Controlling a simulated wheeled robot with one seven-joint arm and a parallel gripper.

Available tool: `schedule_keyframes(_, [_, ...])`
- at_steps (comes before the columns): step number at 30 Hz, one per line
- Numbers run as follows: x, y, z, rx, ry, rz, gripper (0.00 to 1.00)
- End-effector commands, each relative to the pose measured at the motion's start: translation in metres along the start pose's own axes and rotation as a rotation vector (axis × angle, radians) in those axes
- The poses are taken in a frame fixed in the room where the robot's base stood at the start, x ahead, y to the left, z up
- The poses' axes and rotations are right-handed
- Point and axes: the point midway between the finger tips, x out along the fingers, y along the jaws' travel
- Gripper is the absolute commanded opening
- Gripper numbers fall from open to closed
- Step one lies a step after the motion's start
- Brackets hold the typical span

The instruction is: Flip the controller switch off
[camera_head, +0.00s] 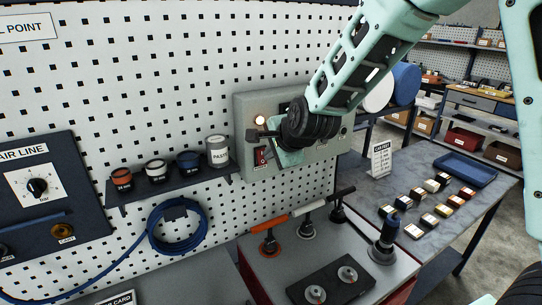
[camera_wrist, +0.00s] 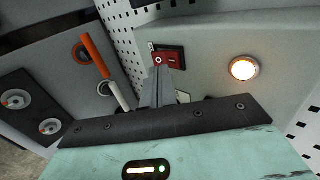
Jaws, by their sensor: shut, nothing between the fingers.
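The controller is a grey-green box (camera_head: 243,108) on the pegboard wall. Its red rocker switch (camera_head: 260,156) sits low on the left of its front, below a lit lamp (camera_head: 260,120). In the wrist view, the red switch (camera_wrist: 168,60) shows a round mark and a bar mark in a dark frame, and the lamp (camera_wrist: 243,69) glows. My gripper (camera_wrist: 163,76) is shut and empty, its fingertips at the switch's edge in that view. I cannot tell whether they touch it. In the head view, my arm covers the middle of the box.
A shelf with paint pots (camera_head: 188,162) is left of the box. Below stand levers with orange and white handles (camera_head: 270,224) and a dark panel with two knobs (camera_head: 332,282). A table with several small blocks (camera_head: 420,220) is at right.

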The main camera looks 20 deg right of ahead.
Motion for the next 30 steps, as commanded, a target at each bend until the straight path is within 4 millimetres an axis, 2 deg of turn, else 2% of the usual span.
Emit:
schedule_keyframes(11, [-0.025, -0.002, 0.000, -0.001, -0.001, 0.003, 0.00])
schedule_keyframes(24, [-0.092, -0.011, 0.001, -0.001, -0.002, 0.006, 0.00])
schedule_keyframes(30, [-0.100, -0.010, 0.000, 0.000, -0.001, 0.007, 0.00])
